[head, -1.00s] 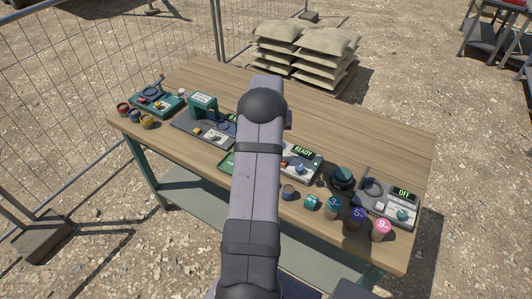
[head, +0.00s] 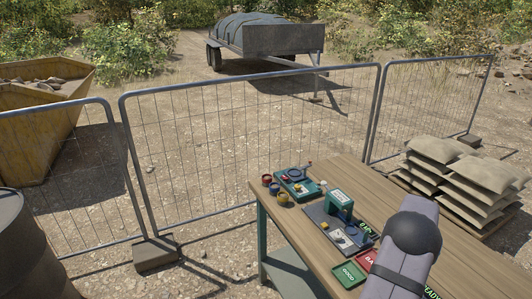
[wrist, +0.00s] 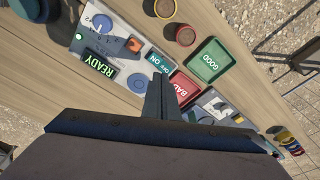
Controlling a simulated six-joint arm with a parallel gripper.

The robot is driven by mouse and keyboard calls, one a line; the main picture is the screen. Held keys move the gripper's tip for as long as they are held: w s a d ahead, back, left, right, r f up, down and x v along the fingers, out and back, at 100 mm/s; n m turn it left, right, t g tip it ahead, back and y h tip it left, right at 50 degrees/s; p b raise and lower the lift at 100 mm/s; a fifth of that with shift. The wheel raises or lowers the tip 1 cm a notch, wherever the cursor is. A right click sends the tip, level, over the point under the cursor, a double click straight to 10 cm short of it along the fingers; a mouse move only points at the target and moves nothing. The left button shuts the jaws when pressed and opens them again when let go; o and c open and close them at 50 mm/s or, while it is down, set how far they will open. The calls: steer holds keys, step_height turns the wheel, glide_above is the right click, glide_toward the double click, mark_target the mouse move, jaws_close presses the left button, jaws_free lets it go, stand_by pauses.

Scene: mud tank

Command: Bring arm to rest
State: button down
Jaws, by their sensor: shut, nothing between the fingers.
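My gripper (wrist: 160,85) shows in the wrist view with its narrow dark fingers together and nothing between them. It is over the table, its tips overlapping the scene between the READY device (wrist: 100,65) and the red BAD tray (wrist: 184,90). How high it is above them I cannot tell. The green GOOD tray (wrist: 208,60) lies just beyond the red one. In the head view my arm stands at the lower right, in front of the wooden table (head: 375,185); the gripper itself is hidden or out of frame there.
The GOOD tray (head: 348,273), a grey device with a green housing (head: 340,200), a teal device (head: 298,185) and small cups (head: 275,188) stand on the table. Sandbags (head: 465,175) are piled behind it. A wire fence (head: 250,140) runs behind and left; a dark barrel (head: 30,245) stands lower left.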

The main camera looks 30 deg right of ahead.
steer(key=w+a+r+n, duration=0.2)
steer(key=w+a, duration=0.1)
steer(key=a, duration=0.6)
steer(key=w+a+r+n+y, duration=0.1)
steer(key=w+a+r+n, duration=0.15)
steer(key=a, duration=0.65)
steer(key=w+a+r+n, duration=0.1)
steer(key=w+a, duration=0.3)
steer(key=a, duration=0.5)
steer(key=s+a+n, duration=0.2)
steer(key=s+a, duration=0.3)
steer(key=a, duration=0.3)
steer(key=s+a+n+b, duration=0.1)
steer(key=s+a+n, duration=0.1)
steer(key=s+a, duration=0.35)
steer(key=s+a+n, duration=0.2)
steer(key=s+a, duration=0.1)
steer(key=a, duration=0.6)
step_height(320, 180, down, 47)
steer(key=b, duration=4.6)
steer(key=shift+s+f+g+b, duration=0.15)
steer(key=shift+g+b, duration=0.25)
steer(key=shift+a, duration=0.1)
